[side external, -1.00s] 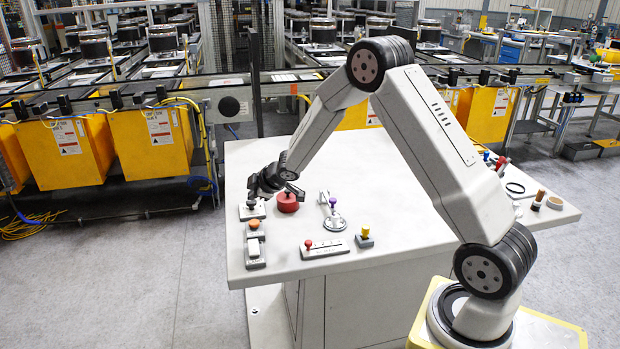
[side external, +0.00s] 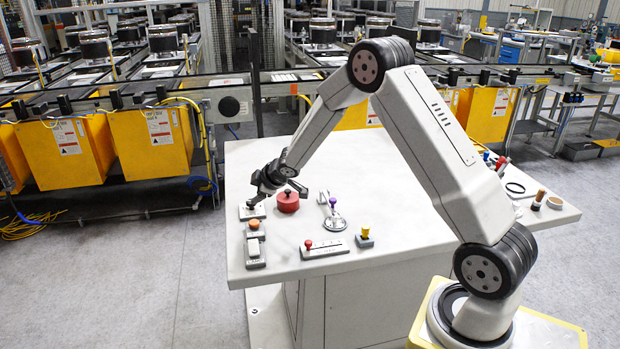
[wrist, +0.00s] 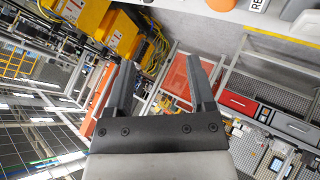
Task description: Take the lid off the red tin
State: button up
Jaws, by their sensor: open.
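The red tin (side external: 288,204) stands upright near the far left part of the white table, with a small dark knob (side external: 288,193) on its top. The lid appears to be in place on it; the seam is too small to tell. The tin does not show in that view.
Close by stand a small base with a dark knob (side external: 252,211), an orange-button unit (side external: 254,238), a lever with a purple knob (side external: 333,202), a red-knob slider plate (side external: 325,249) and a yellow-button block (side external: 365,238). The table's middle (side external: 390,180) is clear.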

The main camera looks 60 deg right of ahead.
jog(key=s+d+m+g+h, duration=0.1)
jog(key=d+m+g+h, duration=0.15)
jog(key=d, duration=0.55)
jog(key=m+g+y, duration=0.2)
jog(key=m, duration=0.2)
send_near(288, 190)
jog(key=shift+t+h+x, duration=0.25)
jog(key=shift+x, duration=0.9)
jog(key=shift+s+d+r+m+y, duration=0.2)
jog(key=shift+d+m+y, duration=0.2)
jog(key=shift+y, duration=0.2)
jog(key=shift+d+r+y, duration=0.1)
jog(key=shift+r+y, duration=0.15)
jog(key=shift+y, duration=0.35)
jog(key=shift+x, duration=1.3)
jog(key=shift+f, duration=0.1)
jog(key=shift+x, duration=2.55)
jog(key=shift+s+d, duration=0.1)
jog(key=shift+d, duration=0.05)
